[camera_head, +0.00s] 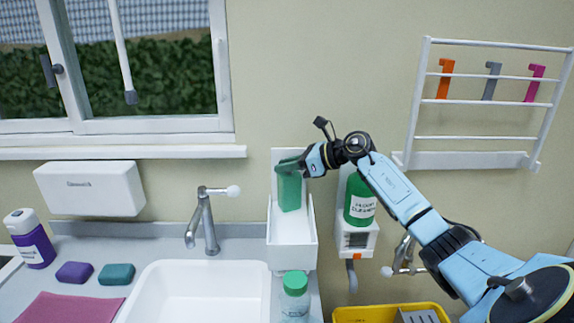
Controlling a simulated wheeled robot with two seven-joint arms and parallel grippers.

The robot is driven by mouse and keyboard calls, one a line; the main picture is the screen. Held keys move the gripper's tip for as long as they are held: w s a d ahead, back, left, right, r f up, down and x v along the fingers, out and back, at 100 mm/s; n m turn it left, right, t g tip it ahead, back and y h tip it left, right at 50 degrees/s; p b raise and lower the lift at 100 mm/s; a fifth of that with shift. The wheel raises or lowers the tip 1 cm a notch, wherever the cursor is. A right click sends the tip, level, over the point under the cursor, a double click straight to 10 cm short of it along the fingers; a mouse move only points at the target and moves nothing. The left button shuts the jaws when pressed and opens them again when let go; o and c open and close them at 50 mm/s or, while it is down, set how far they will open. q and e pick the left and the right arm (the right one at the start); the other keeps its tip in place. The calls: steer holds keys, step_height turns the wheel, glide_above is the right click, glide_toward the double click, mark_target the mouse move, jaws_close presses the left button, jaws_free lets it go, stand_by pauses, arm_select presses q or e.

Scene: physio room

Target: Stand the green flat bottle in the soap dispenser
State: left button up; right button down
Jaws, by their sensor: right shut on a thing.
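The green flat bottle (290,192) is upright, slightly tilted, with its top in my right gripper (291,165). My right gripper is shut on it, its arm coming in from the right. A white open-fronted holder with a tall back plate, which looks like the soap dispenser (292,255), is on the wall behind the counter. The bottle is in front of the back plate, over the holder's open inside. I cannot tell whether its base touches the holder. My left gripper is not in view.
Just right, a white wall unit (356,240) holds a labelled green bottle (360,200), close under my right arm. A green-capped clear bottle (294,298) stands below the holder. The tap (205,222) and sink (195,295) are to the left. A white rack (475,138) hangs upper right.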

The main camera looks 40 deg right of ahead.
steer(key=c, duration=1.5)
jaws_free()
steer(key=shift+c, duration=0.2)
steer(key=shift+s+d, duration=0.1)
steer(key=b+v, duration=0.2)
steer(key=v, duration=0.9)
steer(key=shift+s+r, duration=0.25)
steer(key=shift+s, duration=0.05)
steer(key=shift+d, duration=0.15)
